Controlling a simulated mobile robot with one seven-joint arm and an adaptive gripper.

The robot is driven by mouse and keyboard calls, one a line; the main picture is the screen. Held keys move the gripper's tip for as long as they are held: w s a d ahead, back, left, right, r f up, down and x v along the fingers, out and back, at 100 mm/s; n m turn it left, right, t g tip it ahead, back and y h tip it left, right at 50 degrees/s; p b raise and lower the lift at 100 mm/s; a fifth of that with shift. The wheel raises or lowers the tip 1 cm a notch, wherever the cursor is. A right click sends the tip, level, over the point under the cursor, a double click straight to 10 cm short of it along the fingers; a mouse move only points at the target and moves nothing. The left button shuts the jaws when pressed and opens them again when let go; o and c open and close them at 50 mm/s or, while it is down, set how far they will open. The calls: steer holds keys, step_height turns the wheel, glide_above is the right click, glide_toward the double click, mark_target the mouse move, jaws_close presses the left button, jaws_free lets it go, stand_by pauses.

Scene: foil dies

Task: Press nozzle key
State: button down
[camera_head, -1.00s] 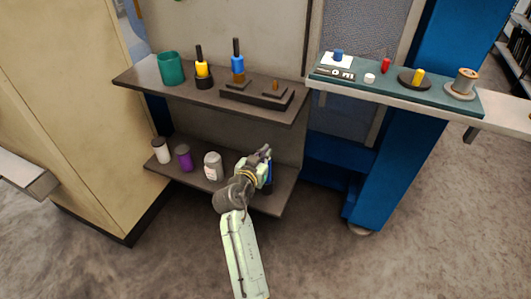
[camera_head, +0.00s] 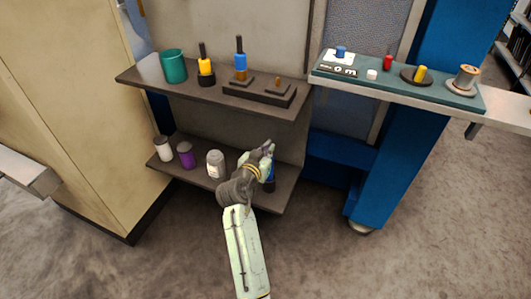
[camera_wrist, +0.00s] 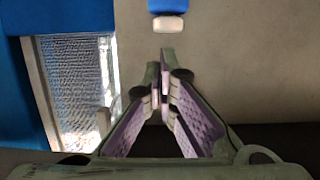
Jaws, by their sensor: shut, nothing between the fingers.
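My gripper (camera_head: 267,147) is shut and empty, held out in front of the lower dark shelf. The closed fingers also show in the wrist view (camera_wrist: 162,88). A blue item with a dark base (camera_head: 271,176) stands on the lower shelf, partly hidden behind my gripper. In the wrist view a blue part with a pale end (camera_wrist: 168,18) hangs in at the top edge, apart from the fingertips; I cannot tell whether it is the same item. No part is clearly recognisable as a nozzle key.
The lower shelf (camera_head: 235,189) also holds a white-labelled jar (camera_head: 215,165), a purple jar (camera_head: 186,155) and a white jar (camera_head: 163,148). The upper shelf (camera_head: 205,92) overhangs it, with a green cup (camera_head: 173,66). A teal mat (camera_head: 440,91) with small parts lies at right.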

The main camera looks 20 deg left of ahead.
steer(key=r+b+v, duration=0.2)
steer(key=v, duration=0.8)
stand_by(1.2)
